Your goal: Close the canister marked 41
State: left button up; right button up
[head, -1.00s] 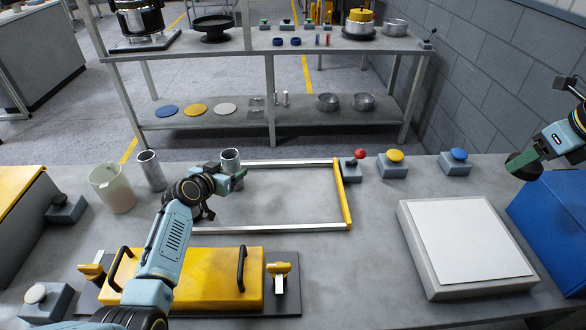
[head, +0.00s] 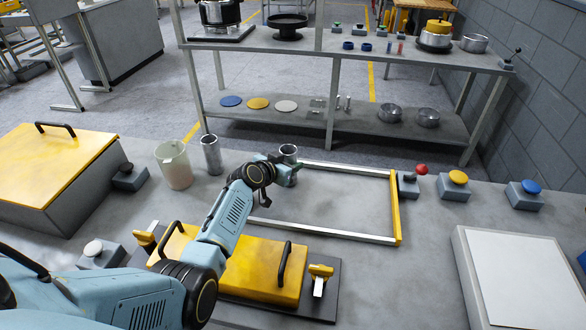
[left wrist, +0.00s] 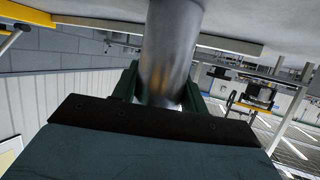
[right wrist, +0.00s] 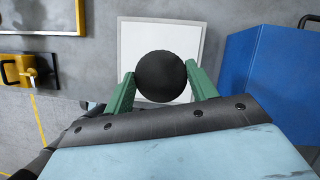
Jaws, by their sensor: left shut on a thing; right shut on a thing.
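A grey metal canister (head: 289,152) stands upright at the far side of the table in the head view. My left gripper (head: 277,165) is shut on it; the canister fills the upper middle of the left wrist view (left wrist: 168,50) between the green fingers. A second metal canister (head: 211,154) stands to its left. No marking 41 is readable on either. My right gripper (right wrist: 158,88) is shut on a dark round piece (right wrist: 160,76), possibly a lid, in the right wrist view. The right gripper is outside the head view.
A pale beaker (head: 174,165) stands left of the canisters. A metal frame with a yellow side (head: 395,208) lies to the right. Push buttons (head: 454,187) line the far right. A yellow handled cover (head: 262,268) is near my left arm. A white-topped slab (head: 515,275) lies at right.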

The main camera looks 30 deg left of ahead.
aim_at(292, 146)
pick_arm(q)
jog(key=c, duration=0.3)
jog(key=shift+r, duration=0.2)
jog(key=shift+c, duration=0.2)
pick_arm(e)
jog(key=shift+r, duration=0.1)
